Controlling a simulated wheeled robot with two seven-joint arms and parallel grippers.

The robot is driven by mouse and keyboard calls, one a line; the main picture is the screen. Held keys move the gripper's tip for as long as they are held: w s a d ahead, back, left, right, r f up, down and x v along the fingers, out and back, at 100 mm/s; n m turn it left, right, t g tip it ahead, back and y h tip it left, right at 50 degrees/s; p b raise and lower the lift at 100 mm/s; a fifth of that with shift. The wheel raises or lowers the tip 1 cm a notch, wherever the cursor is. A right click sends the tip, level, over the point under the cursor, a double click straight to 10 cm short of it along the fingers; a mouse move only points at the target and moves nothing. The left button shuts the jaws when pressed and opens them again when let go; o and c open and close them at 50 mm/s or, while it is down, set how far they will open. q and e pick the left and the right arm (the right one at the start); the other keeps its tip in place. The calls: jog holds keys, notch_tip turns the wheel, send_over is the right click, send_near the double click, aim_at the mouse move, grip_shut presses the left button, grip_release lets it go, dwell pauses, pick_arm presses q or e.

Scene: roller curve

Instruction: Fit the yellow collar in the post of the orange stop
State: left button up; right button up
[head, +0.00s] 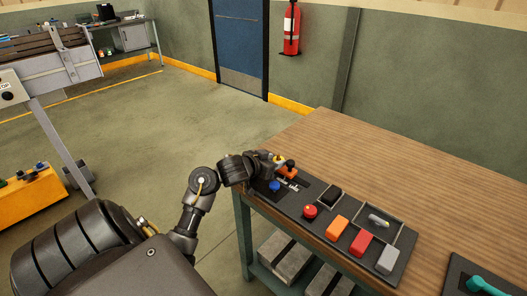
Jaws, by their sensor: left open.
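My left gripper (277,158) is over the far left end of a dark board on the wooden table. Its jaws are open. A small yellow piece, probably the yellow collar (279,160), shows right at the fingertips; I cannot tell whether it lies between them or beyond them. An orange part, probably the orange stop (287,173), sits just below and right of the gripper, with a dark reddish knob on it. Its post is too small and too covered to make out. My right gripper is not in view.
The dark board (322,240) carries a blue knob (274,186), a red button (310,211), an orange block (337,227), a red block (361,242), a grey block (387,259) and trays with small parts. A teal handle (485,286) is at lower right. The table behind is clear.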

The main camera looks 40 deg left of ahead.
pick_arm(q)
jog(key=p+v, duration=0.2)
jog(key=v, duration=0.8)
jog(key=shift+s+r, duration=0.1)
jog(key=shift+r, duration=0.05)
jog(key=shift+s+r, duration=0.1)
jog(key=shift+s, duration=0.15)
